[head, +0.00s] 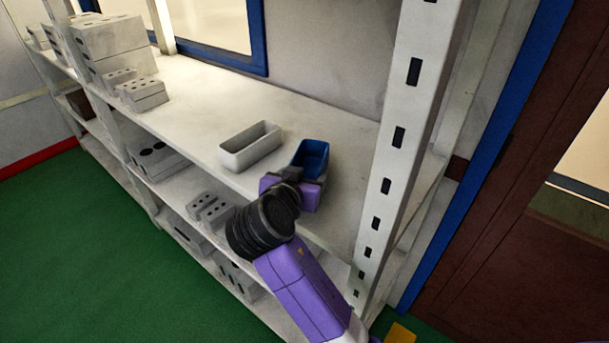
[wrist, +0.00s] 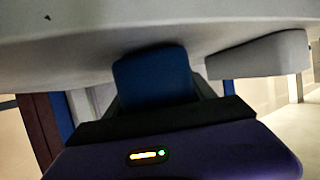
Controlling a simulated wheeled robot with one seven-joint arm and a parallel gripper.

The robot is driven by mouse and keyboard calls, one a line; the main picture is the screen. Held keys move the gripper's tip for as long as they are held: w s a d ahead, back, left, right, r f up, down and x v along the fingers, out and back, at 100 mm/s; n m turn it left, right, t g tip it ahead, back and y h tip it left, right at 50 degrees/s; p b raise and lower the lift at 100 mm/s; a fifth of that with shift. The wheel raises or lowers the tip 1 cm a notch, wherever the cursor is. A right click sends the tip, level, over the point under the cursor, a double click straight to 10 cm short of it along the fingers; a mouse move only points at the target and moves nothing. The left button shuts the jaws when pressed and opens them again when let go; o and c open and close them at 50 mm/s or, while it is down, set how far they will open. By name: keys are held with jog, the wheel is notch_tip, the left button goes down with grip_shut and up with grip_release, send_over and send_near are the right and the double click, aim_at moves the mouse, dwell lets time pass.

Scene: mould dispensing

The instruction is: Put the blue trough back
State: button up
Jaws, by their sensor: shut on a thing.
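The blue trough (head: 312,153) is at the front right of the upper shelf board (head: 205,110), upright or nearly so, with its open side up. My gripper (head: 303,176) is shut on the blue trough at its near end, reaching in from the shelf's front edge. In the wrist view the blue trough (wrist: 153,77) sits between the dark fingers of my gripper (wrist: 160,92), with the pale shelf surface close to it. I cannot tell whether the trough touches the board or hangs just above it.
A white trough (head: 250,147) stands just left of the blue one, with a small gap. A perforated upright post (head: 393,150) rises to the right. Grey moulds (head: 112,48) are stacked at the far left. The board behind both troughs is clear.

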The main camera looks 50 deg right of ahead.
jog(key=shift+f, duration=0.2)
jog(key=shift+f, duration=0.1)
jog(key=o, duration=1.4)
jog(key=shift+o, duration=0.2)
jog(key=shift+r, duration=0.25)
jog(key=b+v, duration=0.2)
jog(key=v, duration=1)
jog(key=shift+f, duration=0.1)
